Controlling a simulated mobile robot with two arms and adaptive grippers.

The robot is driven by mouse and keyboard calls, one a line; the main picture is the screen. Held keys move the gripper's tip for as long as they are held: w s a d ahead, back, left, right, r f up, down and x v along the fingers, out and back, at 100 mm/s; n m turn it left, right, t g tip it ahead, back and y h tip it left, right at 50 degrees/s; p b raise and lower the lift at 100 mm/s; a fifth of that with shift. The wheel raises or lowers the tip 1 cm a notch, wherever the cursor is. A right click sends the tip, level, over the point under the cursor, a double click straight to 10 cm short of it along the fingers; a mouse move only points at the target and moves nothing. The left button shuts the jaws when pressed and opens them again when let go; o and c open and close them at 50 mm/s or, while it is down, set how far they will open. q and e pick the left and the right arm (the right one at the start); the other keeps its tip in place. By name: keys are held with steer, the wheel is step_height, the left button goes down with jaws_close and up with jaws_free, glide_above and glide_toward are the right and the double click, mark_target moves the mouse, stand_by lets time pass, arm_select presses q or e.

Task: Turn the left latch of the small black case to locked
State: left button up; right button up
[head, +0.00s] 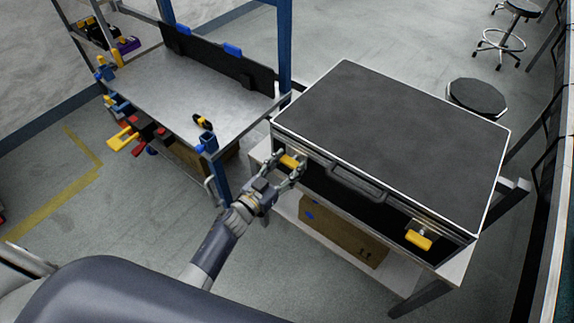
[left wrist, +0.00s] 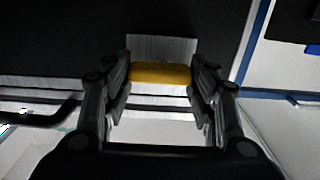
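The black case (head: 390,110) with pale metal edges lies flat on a stand, its front side facing me. Its left latch (head: 289,161) is a yellow handle on a metal plate, lying along the case front. In the left wrist view the yellow handle (left wrist: 160,73) lies level between my fingers. My left gripper (head: 289,164) has one finger at each end of this handle, with no clear gap, and seems shut on it. The right latch (head: 419,240) is a similar yellow handle near the right front corner. My right gripper is in neither view.
A carry handle (head: 343,178) sits between the latches. A cardboard box (head: 343,231) lies on the stand's lower shelf. A metal workbench (head: 190,85) with blue posts stands to the left, close to my left arm. Stools (head: 477,97) stand behind the case.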

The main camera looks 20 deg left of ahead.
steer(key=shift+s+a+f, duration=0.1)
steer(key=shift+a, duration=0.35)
arm_select(q)
steer(key=shift+m, duration=0.3)
steer(key=m+b, duration=0.1)
steer(key=m, duration=0.2)
steer(key=shift+d+f+m, duration=0.1)
steer(key=shift+m, duration=0.3)
steer(key=m+b, duration=0.2)
steer(key=m, duration=0.2)
steer(key=shift+m, duration=0.3)
steer(key=m+b, duration=0.2)
steer(key=m, duration=0.2)
steer(key=shift+d+f, duration=0.1)
steer(key=shift+f, duration=0.05)
steer(key=m+b, duration=0.1)
steer(key=m, duration=0.2)
steer(key=shift+s+m+b, duration=0.1)
steer(key=shift+m+b, duration=0.3)
steer(key=shift+m, duration=0.6)
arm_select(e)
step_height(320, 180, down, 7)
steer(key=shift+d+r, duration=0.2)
